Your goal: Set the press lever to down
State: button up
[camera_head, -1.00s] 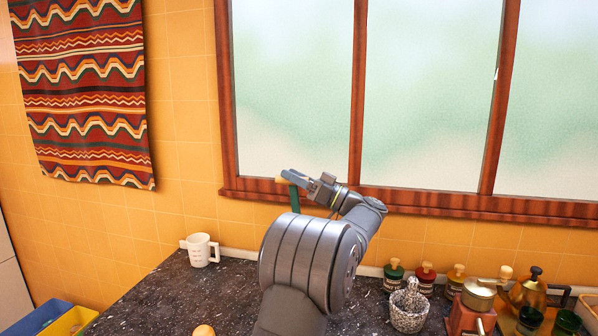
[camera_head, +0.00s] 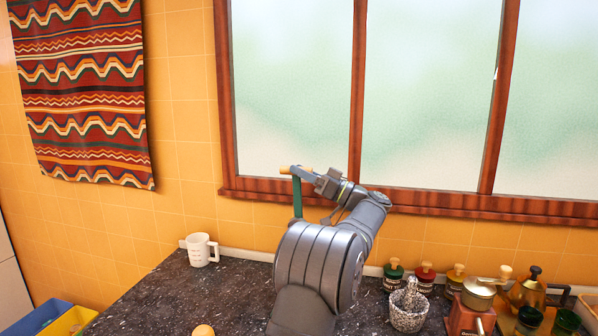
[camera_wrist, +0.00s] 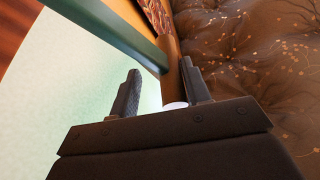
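The press lever is a green arm (camera_head: 297,203) with a wooden handle (camera_head: 287,169) across its top. It stands nearly upright in front of the window sill, its lower part hidden behind my arm. My gripper (camera_head: 304,174) is at the handle. In the wrist view, the green arm (camera_wrist: 115,32) crosses from the upper left to the wooden handle (camera_wrist: 171,62). The handle lies between the fingers of my open gripper (camera_wrist: 160,70), close to the right finger. I cannot tell whether it touches. The body of the press is hidden.
A white mug (camera_head: 200,250) stands on the dark counter (camera_head: 165,297) at left. At right are several capped jars (camera_head: 393,277), a speckled pot (camera_head: 408,312), a grinder (camera_head: 471,313) and a kettle (camera_head: 527,292). The window frame (camera_head: 430,199) is behind my arm.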

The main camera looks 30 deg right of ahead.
jog(key=w+d+v, duration=0.1)
jog(key=v, duration=1.7)
jog(key=shift+d+f, duration=0.3)
jog(key=shift+d, duration=0.05)
dwell(0.7)
jog(key=shift+s, duration=0.15)
